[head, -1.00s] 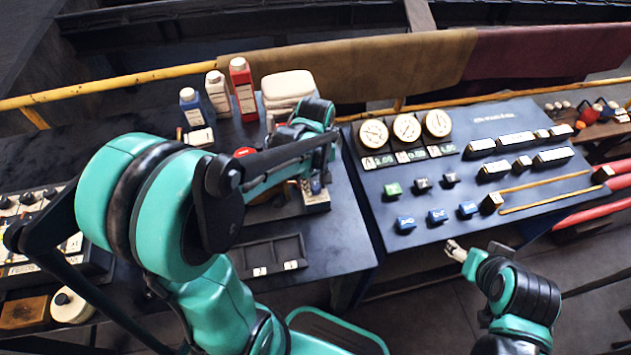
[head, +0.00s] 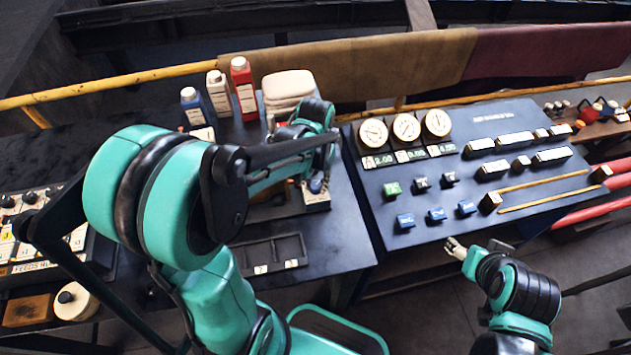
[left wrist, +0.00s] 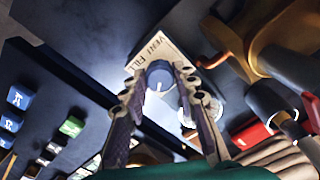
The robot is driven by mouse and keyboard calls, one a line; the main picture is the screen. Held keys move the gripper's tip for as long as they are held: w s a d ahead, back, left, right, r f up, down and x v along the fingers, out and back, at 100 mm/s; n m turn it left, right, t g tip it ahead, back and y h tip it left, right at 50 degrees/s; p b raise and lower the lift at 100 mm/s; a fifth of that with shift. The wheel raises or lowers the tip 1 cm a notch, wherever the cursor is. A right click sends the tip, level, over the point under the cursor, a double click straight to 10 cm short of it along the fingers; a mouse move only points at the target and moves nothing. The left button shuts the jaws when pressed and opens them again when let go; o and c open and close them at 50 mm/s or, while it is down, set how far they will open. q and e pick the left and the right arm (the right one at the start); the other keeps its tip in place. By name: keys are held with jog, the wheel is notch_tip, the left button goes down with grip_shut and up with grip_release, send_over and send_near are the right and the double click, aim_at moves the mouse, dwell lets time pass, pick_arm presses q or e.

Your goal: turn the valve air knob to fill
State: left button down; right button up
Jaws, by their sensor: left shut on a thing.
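The valve air knob (left wrist: 160,76) is round and blue with a short white mark. It sits beside a pale plate (left wrist: 157,48) lettered VENT and FILL in the left wrist view. My left gripper (left wrist: 158,88) has its two fingers on either side of the knob and is shut on it. In the head view the knob (head: 316,186) shows small at the right edge of the dark bench, just below the left gripper (head: 318,174). The mark's exact setting is hard to read. My right gripper (head: 456,248) is in front of the sloped panel, touching nothing; its finger gap is unclear.
The sloped panel (head: 400,240) carries three gauges (head: 407,128) and several coloured buttons. Bottles (head: 243,88) and folded cloths (head: 288,85) stand behind the left arm. An empty divided tray (head: 272,252) lies in front. A yellow rail (head: 130,80) runs behind.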

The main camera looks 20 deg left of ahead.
aim_at(316, 185)
pick_arm(q)
jog(key=shift+m, duration=0.5)
jog(key=c, duration=1.2)
grip_release()
jog(key=shift+o, duration=0.2)
jog(key=shift+r, duration=0.1)
notch_tip(316, 185, up, 12)
